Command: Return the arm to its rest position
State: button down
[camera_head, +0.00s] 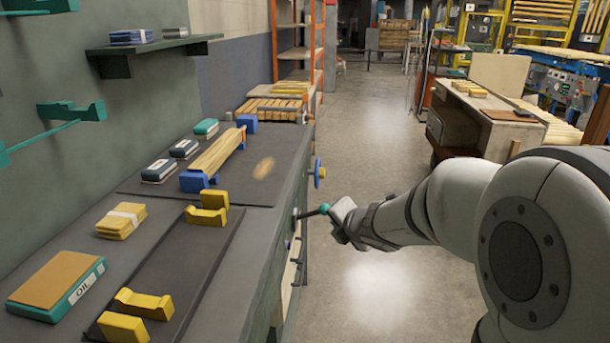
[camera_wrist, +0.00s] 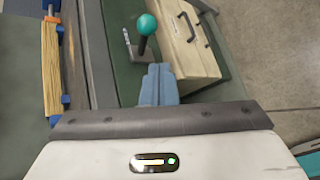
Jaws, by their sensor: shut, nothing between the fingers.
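My gripper (camera_head: 342,214) is at the end of my arm, which reaches in from the right, just right of the bench front. In the wrist view its two blue-grey fingers (camera_wrist: 158,82) are together with nothing between them. A lever with a teal ball knob (camera_head: 325,209) sticks out from the bench front close to my gripper. The knob (camera_wrist: 147,24) also shows beyond the fingertips in the wrist view. I cannot tell from these views how wide the gap is between fingers and lever.
The bench (camera_head: 60,228) along the left carries a wood piece (camera_head: 217,152) between blue holders, yellow rests (camera_head: 144,304) and an oil-labelled box (camera_head: 58,284). A blue handwheel (camera_head: 318,173) juts from its front. Open floor (camera_head: 385,130) lies to the right, with a cart (camera_head: 490,118) beyond.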

jog(key=s+d+r+m+g+h+p, duration=0.3)
jog(key=s+d+r+m+h+p, duration=0.3)
jog(key=s+r+m+p, duration=0.8)
jog(key=s+a+r+m+g+y+p, duration=0.3)
jog(key=s+m+g, duration=0.2)
jog(key=s+m, duration=0.6)
jog(key=shift+s+a+m, duration=0.2)
jog(key=shift+s+m, duration=0.2)
jog(key=shift+m, duration=0.5)
